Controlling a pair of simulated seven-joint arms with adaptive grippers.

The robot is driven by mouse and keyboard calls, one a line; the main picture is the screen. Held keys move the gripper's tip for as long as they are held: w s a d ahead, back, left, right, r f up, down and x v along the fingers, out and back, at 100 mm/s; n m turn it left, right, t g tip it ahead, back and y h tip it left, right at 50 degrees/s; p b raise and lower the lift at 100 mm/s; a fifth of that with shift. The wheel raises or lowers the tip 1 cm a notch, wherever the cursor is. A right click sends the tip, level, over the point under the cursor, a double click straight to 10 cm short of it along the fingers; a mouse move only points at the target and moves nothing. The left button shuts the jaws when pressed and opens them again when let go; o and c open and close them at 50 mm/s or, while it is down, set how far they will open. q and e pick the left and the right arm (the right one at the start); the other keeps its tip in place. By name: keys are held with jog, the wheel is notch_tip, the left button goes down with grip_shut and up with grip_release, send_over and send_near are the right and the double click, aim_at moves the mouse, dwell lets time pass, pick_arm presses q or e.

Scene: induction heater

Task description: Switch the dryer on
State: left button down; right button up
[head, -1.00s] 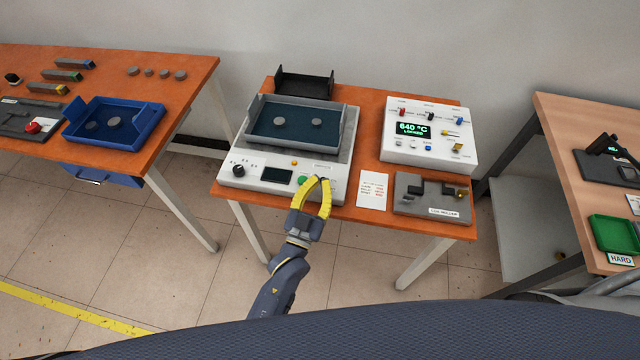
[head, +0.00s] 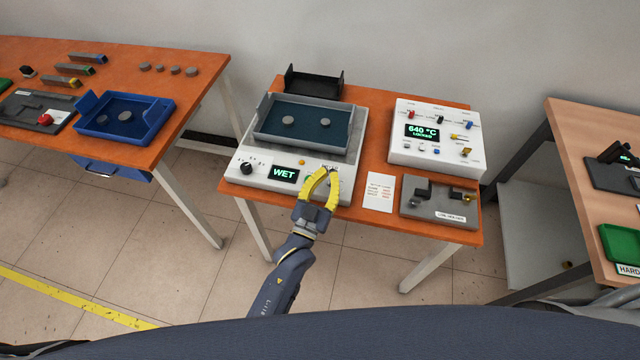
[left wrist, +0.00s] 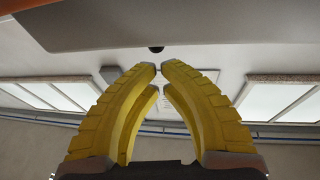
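The dryer (head: 259,183) is a white box on the middle orange table, with a grey tray (head: 262,133) on top holding two grey discs. Its display (head: 285,174) is lit and reads WET. A black knob (head: 246,168) and an orange button (head: 302,162) show on its front panel. A green button (head: 308,180) is partly hidden by my left gripper (head: 326,172), whose yellow fingertips are at the right part of the panel. In the left wrist view the fingertips (left wrist: 160,67) nearly meet with nothing between them. Contact with the panel cannot be told. My right gripper is not in view.
Right of the dryer stand a white unit (head: 411,151) reading 640 °C LOCKED, a paper card (head: 379,192) and a grey fixture (head: 424,206). A black tray (head: 314,80) sits behind the dryer. Side tables hold a blue tray (head: 165,112) at left and a green tray (head: 622,245) at right.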

pick_arm(q)
jog(key=s+a+r, duration=0.5)
jog(key=s+r, duration=0.1)
jog(key=s, duration=0.4)
jog(key=shift+s+a+r, duration=0.2)
jog(key=shift+s+a, duration=0.05)
jog(key=shift+a, duration=0.1)
